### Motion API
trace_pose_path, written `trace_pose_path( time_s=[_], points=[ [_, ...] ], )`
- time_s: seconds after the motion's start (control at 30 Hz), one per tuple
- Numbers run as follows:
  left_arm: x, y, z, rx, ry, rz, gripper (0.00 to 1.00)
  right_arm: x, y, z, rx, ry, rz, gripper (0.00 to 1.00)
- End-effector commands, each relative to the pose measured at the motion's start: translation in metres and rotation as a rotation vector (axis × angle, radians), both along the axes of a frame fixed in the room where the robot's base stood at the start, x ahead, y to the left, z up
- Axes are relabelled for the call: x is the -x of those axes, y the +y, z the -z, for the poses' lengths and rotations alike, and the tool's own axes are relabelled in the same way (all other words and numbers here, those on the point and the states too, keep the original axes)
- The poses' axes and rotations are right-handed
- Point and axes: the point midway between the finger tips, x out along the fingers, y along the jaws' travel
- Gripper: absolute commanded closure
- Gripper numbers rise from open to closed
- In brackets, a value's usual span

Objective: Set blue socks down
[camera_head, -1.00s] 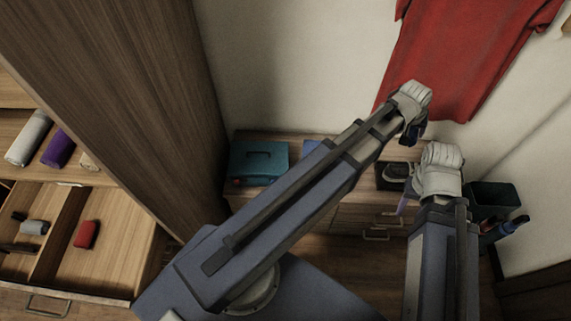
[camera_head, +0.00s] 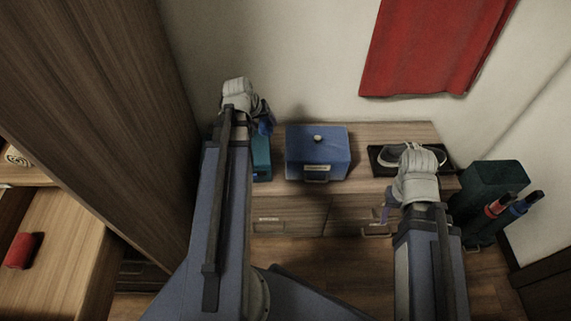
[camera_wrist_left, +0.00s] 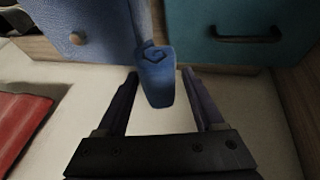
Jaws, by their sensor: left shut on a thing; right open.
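My left gripper (camera_head: 262,122) is raised above the low cabinet, over the teal box (camera_head: 261,160), in the head view. It is shut on the blue socks, a rolled dark blue bundle that the left wrist view shows between the two fingers (camera_wrist_left: 157,82). In the head view the socks are mostly hidden beside the gripper and hard to make out. My right gripper (camera_head: 386,212) is open in front of the cabinet's right part, and its fingers are partly hidden by the wrist.
The low cabinet (camera_head: 375,135) bears a blue box (camera_head: 318,143) in the middle and a grey shoe on a dark tray (camera_head: 445,165) at right. A dark green bin (camera_head: 490,180) stands right. Red cloth (camera_head: 430,50) hangs above. An open drawer (camera_head: 60,240) holds a red roll (camera_head: 20,251).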

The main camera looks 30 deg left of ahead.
Motion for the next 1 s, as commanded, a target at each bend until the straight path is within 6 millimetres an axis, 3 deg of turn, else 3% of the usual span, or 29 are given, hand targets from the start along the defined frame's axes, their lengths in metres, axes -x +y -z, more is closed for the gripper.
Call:
trace_pose_path(
  time_s=[0.03, 0.17, 0.37, 1.0],
  points=[
    [0.006, 0.007, 0.008, 0.000, -0.001, -0.010, 0.84, 0.000, 0.000, 0.009, 0.000, 0.000, 0.000, 0.50],
    [0.013, 0.015, 0.011, -0.001, -0.002, -0.016, 0.84, 0.000, 0.000, 0.012, 0.000, 0.000, 0.000, 0.50],
    [0.007, 0.018, 0.010, -0.001, -0.002, -0.016, 0.84, 0.000, 0.000, 0.011, 0.000, 0.000, 0.000, 0.50],
    [-0.148, 0.023, 0.010, -0.001, -0.002, -0.016, 0.84, 0.000, 0.000, 0.011, 0.000, 0.000, 0.000, 0.50]
  ],
)
